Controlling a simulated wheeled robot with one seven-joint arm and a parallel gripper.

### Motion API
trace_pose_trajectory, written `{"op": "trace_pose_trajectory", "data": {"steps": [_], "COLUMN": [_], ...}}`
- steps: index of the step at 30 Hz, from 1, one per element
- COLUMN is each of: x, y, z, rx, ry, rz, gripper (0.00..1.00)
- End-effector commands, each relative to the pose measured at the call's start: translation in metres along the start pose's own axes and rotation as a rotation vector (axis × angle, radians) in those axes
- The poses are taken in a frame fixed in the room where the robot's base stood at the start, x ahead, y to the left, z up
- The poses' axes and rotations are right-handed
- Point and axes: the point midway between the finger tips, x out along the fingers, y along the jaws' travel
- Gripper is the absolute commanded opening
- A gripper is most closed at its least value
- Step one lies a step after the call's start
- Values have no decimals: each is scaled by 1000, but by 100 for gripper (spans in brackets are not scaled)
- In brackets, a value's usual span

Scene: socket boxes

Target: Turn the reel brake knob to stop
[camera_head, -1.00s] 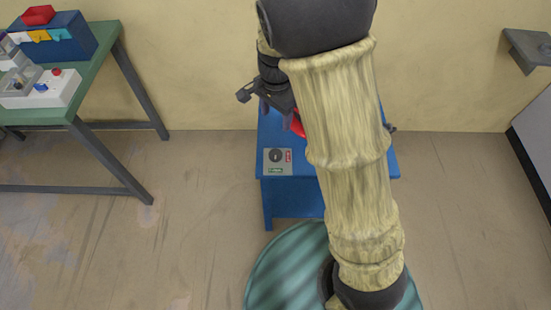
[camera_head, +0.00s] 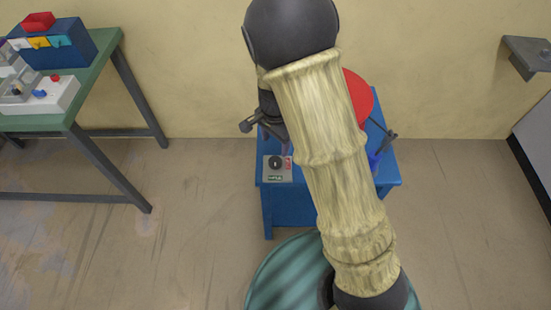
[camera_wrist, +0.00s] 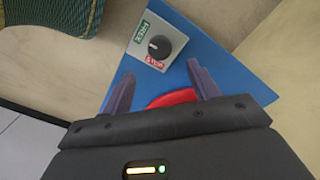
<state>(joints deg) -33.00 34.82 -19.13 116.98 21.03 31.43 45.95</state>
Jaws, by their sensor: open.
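The reel brake knob (camera_wrist: 159,46) is a round black dial on a grey plate (camera_wrist: 140,60). In the wrist view a green label and a red STOP label sit on opposite sides of it, and its light pointer mark is small. The knob (camera_head: 275,162) also shows in the head view, at the left front of the blue stand (camera_head: 292,215). My gripper (camera_wrist: 160,88) is open and empty, with its fingers apart and the knob beyond the fingertips. In the head view my arm hides most of the gripper. A red disc (camera_head: 357,97), partly hidden by my arm, is on the stand.
A green table (camera_head: 105,70) with a blue box (camera_head: 75,48) and a white switch box (camera_head: 58,98) stands at the left. A grey wall bracket (camera_head: 527,52) is at the upper right. The floor beside the stand is clear.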

Motion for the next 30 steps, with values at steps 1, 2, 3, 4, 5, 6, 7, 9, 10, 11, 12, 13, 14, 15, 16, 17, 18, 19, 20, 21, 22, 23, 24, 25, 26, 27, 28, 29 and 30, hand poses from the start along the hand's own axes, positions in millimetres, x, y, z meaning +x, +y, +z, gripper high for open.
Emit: {"op": "trace_pose_trajectory", "data": {"steps": [1, 2, 3, 4, 5, 6, 7, 9, 10, 11, 12, 13, 14, 15, 16, 17, 18, 19, 20, 21, 22, 23, 24, 25, 26, 27, 28, 29, 30], "x": [12, 18, 24, 30, 35, 42, 47, 59, 64, 69, 74, 77, 80, 83, 85, 87, 88, 88, 88, 88, 88, 88, 88, 88, 88, 88, 88, 88, 88], "y": [1, 1, 1, 1, 1, 1, 1, 1, 2, 2, 1, 1, 1, 0, 0, 0, -1, -1, -2, -2, -2, -2, -1, -1, -1, 0, 0, 0, 0], "z": [0, 0, 0, 0, 0, 0, 0, -1, -1, -1, -1, -1, 0, 1, 1, 2, 3, 3, 3, 3, 3, 3, 2, 2, 2, 1, 1, 0, 0], "rx": [1, 1, 2, 2, 1, 1, 1, 3, 4, 3, 2, 2, 1, 0, -2, -3, -5, -6, -7, -7, -7, -6, -5, -4, -3, -2, -1, -1, 0], "ry": [-1, -1, -2, -1, -1, -2, -1, -2, -1, -2, -2, -1, -1, -1, -1, -1, -1, -1, 0, 0, 0, 0, 0, 0, 0, 0, 0, 0, 0], "rz": [4, 3, 4, 3, 4, 4, 3, 3, 3, 3, 3, 2, 1, 2, 2, 1, 0, 0, 0, -1, -1, -1, -1, -1, 0, 0, 0, 0, 0], "gripper": [60, 60, 60, 60, 60, 60, 60, 60, 60, 60, 60, 60, 60, 60, 60, 60, 60, 60, 60, 60, 60, 60, 60, 60, 60, 52, 47, 41, 33]}}
